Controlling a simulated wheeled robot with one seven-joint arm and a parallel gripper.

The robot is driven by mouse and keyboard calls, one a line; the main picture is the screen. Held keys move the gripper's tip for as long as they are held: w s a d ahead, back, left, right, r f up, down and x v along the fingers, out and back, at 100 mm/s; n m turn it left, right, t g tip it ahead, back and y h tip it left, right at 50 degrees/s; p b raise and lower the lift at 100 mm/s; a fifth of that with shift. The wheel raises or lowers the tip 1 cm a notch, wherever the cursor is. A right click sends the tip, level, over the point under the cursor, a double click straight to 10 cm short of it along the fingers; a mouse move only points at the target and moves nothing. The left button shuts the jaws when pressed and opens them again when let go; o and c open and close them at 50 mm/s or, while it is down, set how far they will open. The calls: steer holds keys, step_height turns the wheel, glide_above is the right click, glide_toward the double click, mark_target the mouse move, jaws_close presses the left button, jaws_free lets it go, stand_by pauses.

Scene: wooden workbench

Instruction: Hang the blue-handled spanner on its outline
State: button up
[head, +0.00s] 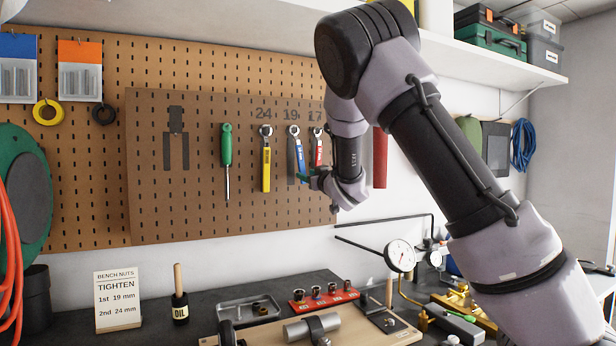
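The blue-handled spanner (299,153) is at the pegboard panel under the number 19, its ring head up near the peg. It leans slightly, its lower end to the right, and a dark strip of its outline (291,168) shows to the left of the handle. My gripper (308,178) is at the lower end of the blue handle. Its fingers are small and partly hidden, so I cannot tell whether they are closed on the handle. Whether the spanner's head is on the peg or just in front of it is also unclear.
A yellow-handled spanner (266,168) hangs at left under 24, and a red-handled spanner (318,150) close at right under 17, partly behind my arm. A green screwdriver (226,150) hangs further left. The bench below holds a red socket rack (322,299) and dial gauge (400,256).

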steer(key=shift+o, duration=0.4)
steer(key=v, duration=1.1)
steer(key=s+d+m+g+h, duration=0.2)
steer(key=s+d+m+h, duration=0.15)
steer(key=d, duration=0.45)
steer(key=s+d+m+g+h, duration=0.2)
steer(key=s+d+m, duration=0.1)
steer(key=d+m, duration=0.3)
steer(key=s+d+f+m+g, duration=0.1)
steer(key=s+g, duration=0.5)
steer(key=s, duration=1.8)
steer(key=shift+s+d+m+g, duration=0.3)
steer(key=shift+d+m, duration=0.05)
steer(key=shift+d, duration=0.45)
steer(key=shift+f, duration=0.1)
